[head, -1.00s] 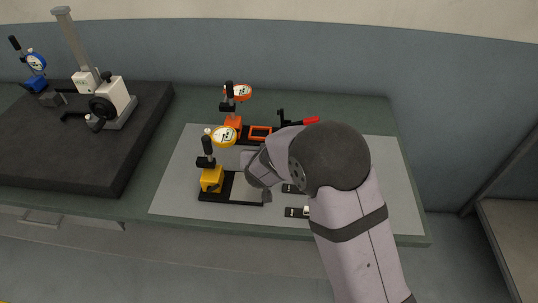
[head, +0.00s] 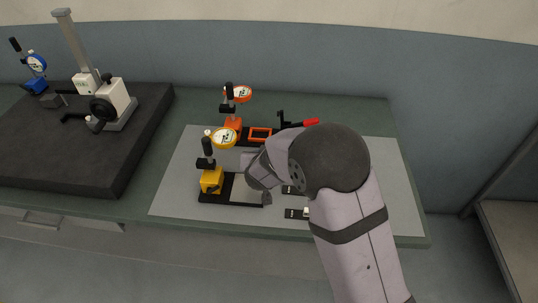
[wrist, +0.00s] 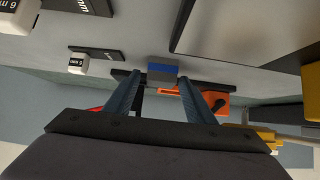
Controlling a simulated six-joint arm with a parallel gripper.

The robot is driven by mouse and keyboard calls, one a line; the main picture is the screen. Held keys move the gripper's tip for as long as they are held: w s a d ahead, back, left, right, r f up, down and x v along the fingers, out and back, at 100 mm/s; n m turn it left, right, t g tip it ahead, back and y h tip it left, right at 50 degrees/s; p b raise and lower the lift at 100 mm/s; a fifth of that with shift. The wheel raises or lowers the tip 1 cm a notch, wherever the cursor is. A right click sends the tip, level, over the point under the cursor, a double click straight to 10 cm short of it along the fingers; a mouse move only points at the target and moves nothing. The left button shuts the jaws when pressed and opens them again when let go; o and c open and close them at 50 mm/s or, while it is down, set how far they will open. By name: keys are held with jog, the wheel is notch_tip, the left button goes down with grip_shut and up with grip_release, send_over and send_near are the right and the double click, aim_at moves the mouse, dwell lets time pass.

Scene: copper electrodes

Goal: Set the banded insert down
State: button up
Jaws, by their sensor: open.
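In the wrist view a small grey block with a blue band (wrist: 162,72), which looks like the banded insert, sits between the fingertips of my gripper (wrist: 160,80). The two fingers are apart, with a narrow gap visible on each side of the block. I cannot tell exactly what surface its underside rests on.
An orange fixture (wrist: 205,102) lies just beyond the fingers. An orange dial gauge stand (head: 233,124) and a red-handled clamp (head: 310,122) stand behind my wrist. A white block (wrist: 78,63) sits on a black label plate. The grey mat's right side (head: 400,190) is clear.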

jog(key=p+v, duration=0.1)
jog(key=v, duration=1.1)
jog(key=shift+w+p, duration=0.1)
jog(key=shift+p, duration=0.2)
jog(key=s+d+r+n+g+y+p, duration=0.1)
jog(key=s+d+r+g+y+p, duration=0.25)
jog(key=s+d+r+p, duration=0.45)
jog(key=s+d+r+g+h+p, duration=0.1)
jog(key=s+d+r+g+p, duration=0.1)
jog(key=s+d+p, duration=0.3)
jog(key=s+d+r+m+g+h+p, duration=0.1)
jog(key=s+d+r+g+h+p, duration=0.1)
jog(key=s+d+g+p, duration=0.3)
jog(key=s+d+r, duration=0.1)
jog(key=s+d, duration=0.2)
jog(key=s, duration=0.1)
jog(key=shift+r, duration=0.25)
jog(key=shift+h, duration=0.25)
